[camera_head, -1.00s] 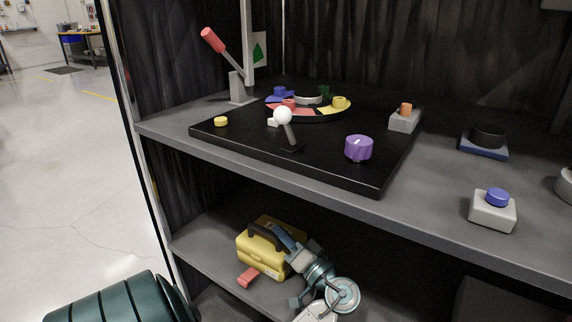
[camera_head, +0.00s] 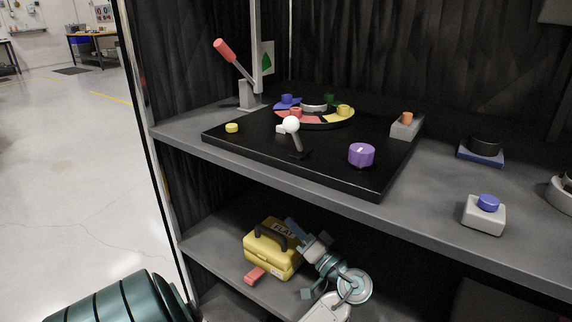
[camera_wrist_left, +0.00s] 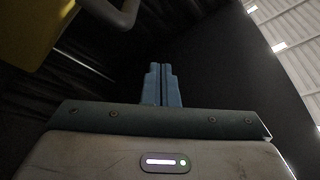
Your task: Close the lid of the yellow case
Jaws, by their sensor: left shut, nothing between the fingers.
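The yellow case (camera_head: 262,253) stands on the lower shelf. Its dark handle (camera_head: 268,237) and a lettered label show on top, and its lid looks down on the body; whether it is fully shut I cannot tell. My left gripper (camera_head: 292,226) is shut and empty at the case's right side, close to the label. In the left wrist view the shut fingers (camera_wrist_left: 161,84) point into free space, with part of the yellow case (camera_wrist_left: 24,32) and its handle (camera_wrist_left: 112,12) at upper left. My right gripper is not in view.
A red block (camera_head: 254,275) lies in front of the case on the lower shelf (camera_head: 212,247). The upper shelf overhangs it, carrying a black board (camera_head: 330,165) with a lever, knobs and buttons.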

